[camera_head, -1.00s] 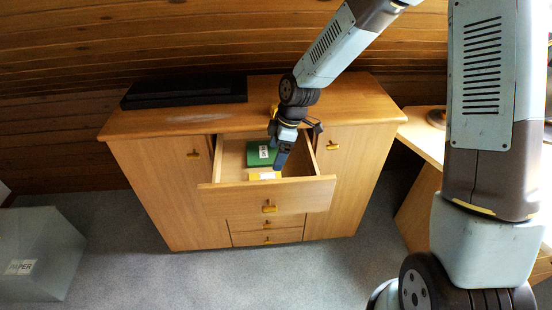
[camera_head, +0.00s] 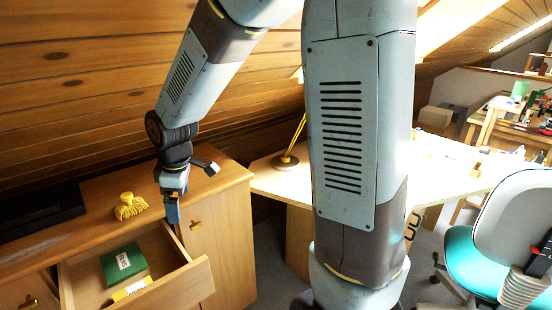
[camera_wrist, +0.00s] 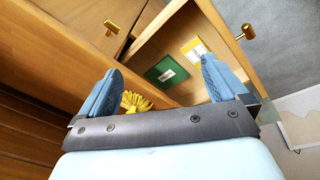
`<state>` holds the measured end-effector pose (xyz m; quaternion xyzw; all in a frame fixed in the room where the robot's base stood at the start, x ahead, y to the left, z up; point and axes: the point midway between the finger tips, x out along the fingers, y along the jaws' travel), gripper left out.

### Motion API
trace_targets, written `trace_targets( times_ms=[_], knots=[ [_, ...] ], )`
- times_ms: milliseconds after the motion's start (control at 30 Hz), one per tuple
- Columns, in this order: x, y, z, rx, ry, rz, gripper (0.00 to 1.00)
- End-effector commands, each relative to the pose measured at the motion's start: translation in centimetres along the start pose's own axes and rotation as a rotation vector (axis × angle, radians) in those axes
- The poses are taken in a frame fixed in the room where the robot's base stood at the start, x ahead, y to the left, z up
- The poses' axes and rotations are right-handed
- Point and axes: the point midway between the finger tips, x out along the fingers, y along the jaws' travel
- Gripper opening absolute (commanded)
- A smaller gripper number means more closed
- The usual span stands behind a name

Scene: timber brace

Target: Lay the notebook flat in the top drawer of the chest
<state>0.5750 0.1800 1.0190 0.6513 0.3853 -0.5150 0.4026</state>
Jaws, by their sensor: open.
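The wooden chest's top drawer (camera_head: 180,289) is pulled open. A green book-like item (camera_head: 123,264) with a white label lies flat inside. A smaller yellow item (camera_head: 131,289) with a white label lies in front of it. Both also show in the wrist view, the green item (camera_wrist: 166,69) and the yellow item (camera_wrist: 194,50). The labels are too small to read, so I cannot tell for certain which is the notebook. My gripper (camera_head: 172,215) is open and empty, above the drawer's right back side. Its blue fingers are spread in the wrist view (camera_wrist: 160,75).
A yellow tasselled object (camera_head: 130,206) and a black flat case (camera_head: 40,212) are on the chest top. A desk with a lamp (camera_head: 287,158) stands right of the chest. A teal chair (camera_head: 480,235) is farther right. The right chest door (camera_head: 220,255) is shut.

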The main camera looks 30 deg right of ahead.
Motion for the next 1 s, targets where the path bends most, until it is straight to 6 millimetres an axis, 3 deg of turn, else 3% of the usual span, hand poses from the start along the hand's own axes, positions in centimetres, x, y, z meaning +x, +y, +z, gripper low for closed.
trace_targets(
  times_ms=[33, 200, 500, 800, 1000],
  knots=[
    [-1.6, 0.2, 1.0, 0.053, 0.000, 0.028, 0.99],
    [-5.9, 0.2, 4.6, 0.243, 0.001, 0.095, 0.99],
    [-12.7, -1.5, 10.8, 0.584, 0.047, 0.193, 0.99],
    [-17.8, -5.0, 16.8, 0.922, 0.142, 0.253, 0.99],
    [-19.5, -7.2, 19.6, 1.089, 0.203, 0.264, 0.99]
  ],
)
